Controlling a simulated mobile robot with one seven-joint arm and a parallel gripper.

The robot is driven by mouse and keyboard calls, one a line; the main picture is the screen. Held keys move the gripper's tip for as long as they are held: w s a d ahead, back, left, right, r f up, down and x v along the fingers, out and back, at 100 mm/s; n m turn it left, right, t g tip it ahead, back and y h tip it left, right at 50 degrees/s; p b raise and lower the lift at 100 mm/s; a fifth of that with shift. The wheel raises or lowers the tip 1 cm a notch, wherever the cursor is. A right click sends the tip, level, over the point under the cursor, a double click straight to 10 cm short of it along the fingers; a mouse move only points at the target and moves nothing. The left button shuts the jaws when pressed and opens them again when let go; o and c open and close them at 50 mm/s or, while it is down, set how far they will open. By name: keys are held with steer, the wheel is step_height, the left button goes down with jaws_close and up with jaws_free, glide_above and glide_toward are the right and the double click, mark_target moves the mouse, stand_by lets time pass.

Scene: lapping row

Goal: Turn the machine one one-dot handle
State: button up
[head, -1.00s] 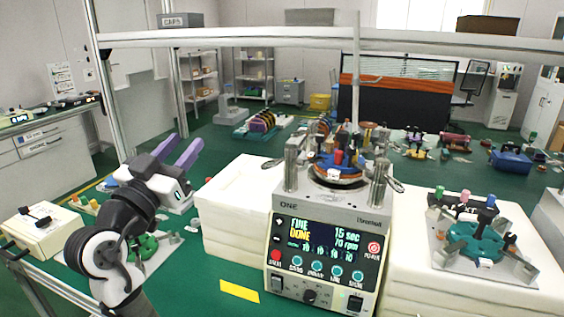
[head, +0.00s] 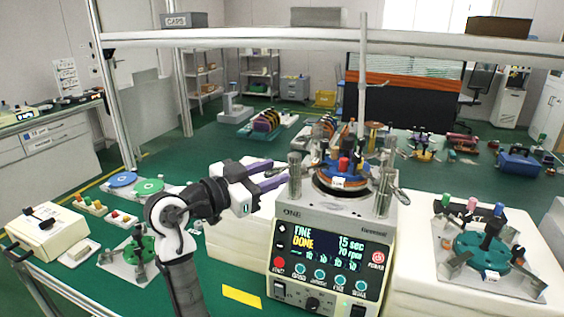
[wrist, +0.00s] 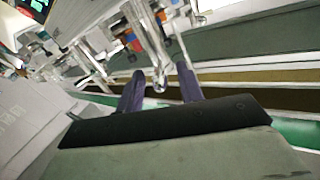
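Machine one (head: 330,240) stands in the centre of the head view, marked ONE, its screen reading FINE DONE, 15 sec, 70 rpm. A metal post stands on each side of its round top plate. A lever handle (head: 397,193) sticks out at the right post. My gripper (head: 277,172) is at the left post, its purple fingers pointing right and spread apart. In the wrist view, the rounded end of a metal handle (wrist: 160,82) shows between the open fingers (wrist: 160,88); contact cannot be told. The left handle is hardly visible in the head view, and no dot marks are readable.
A white block (head: 240,245) stands left of the machine. Another (head: 420,280) at the right carries a fixture with a teal disc (head: 483,250). A metal frame bar (head: 300,38) crosses above, with a thin upright (head: 362,80) behind the machine. Green and blue discs lie at left.

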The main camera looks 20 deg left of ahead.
mark_target(280, 170)
steer(key=shift+p+x, duration=0.35)
steer(key=shift+x, duration=1.4)
jaws_close()
